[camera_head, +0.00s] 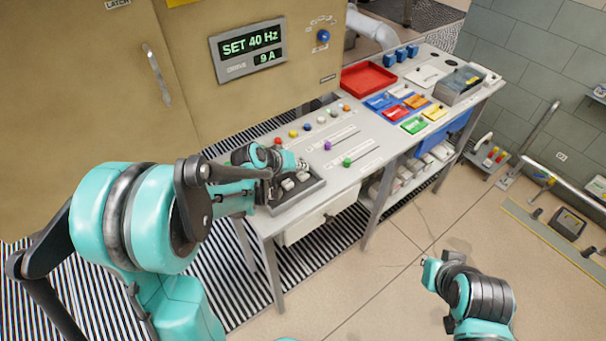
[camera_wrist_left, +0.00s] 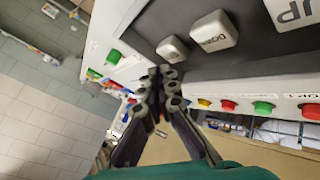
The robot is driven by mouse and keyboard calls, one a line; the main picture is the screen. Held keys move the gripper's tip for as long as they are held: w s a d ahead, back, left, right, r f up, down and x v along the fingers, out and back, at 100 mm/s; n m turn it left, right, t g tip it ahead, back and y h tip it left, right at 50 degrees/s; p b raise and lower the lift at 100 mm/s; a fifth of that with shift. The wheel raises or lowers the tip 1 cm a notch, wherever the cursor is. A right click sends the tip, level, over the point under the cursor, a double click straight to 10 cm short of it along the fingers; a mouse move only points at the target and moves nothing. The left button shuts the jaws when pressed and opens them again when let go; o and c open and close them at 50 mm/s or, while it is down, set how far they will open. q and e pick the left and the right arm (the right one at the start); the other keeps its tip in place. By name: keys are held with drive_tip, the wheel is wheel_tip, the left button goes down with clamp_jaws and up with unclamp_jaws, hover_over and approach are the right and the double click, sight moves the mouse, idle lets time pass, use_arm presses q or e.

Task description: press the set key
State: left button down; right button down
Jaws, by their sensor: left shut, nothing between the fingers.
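The dark key panel (camera_head: 302,193) is at the near left end of the console, with pale keys on it. In the left wrist view the panel shows an UP key (camera_wrist_left: 292,12), a DOWN key (camera_wrist_left: 213,32) and a smaller pale key (camera_wrist_left: 172,48). The small key's lettering is too small to read; it is probably the set key. My left gripper (camera_wrist_left: 165,73) is shut and empty, its fingertips close by the small key; I cannot tell whether they touch. In the head view my left arm hides part of the panel.
The drive display (camera_head: 248,50) reads SET 40 Hz and 9 A. Coloured buttons and slider knobs (camera_head: 328,146) line the console beside the panel. A red tray (camera_head: 368,78) and coloured bins (camera_head: 414,102) stand farther right. The floor in front is open.

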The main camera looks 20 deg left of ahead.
sight(301, 176)
use_arm(q)
drive_tip(key=shift+f, duration=0.1)
idle(0.7)
drive_tip(key=shift+f+b, duration=0.35)
drive_tip(key=shift+b, duration=0.1)
drive_tip(key=shift+f+b, duration=0.4)
drive_tip(key=shift+f, duration=0.05)
idle(0.6)
drive_tip(key=shift+r, duration=0.15)
drive_tip(key=shift+r+p, duration=0.7)
drive_tip(key=shift+r, duration=0.1)
drive_tip(key=shift+r+p, duration=1.9)
drive_tip(key=shift+r, duration=0.65)
drive_tip(key=shift+f, duration=0.1)
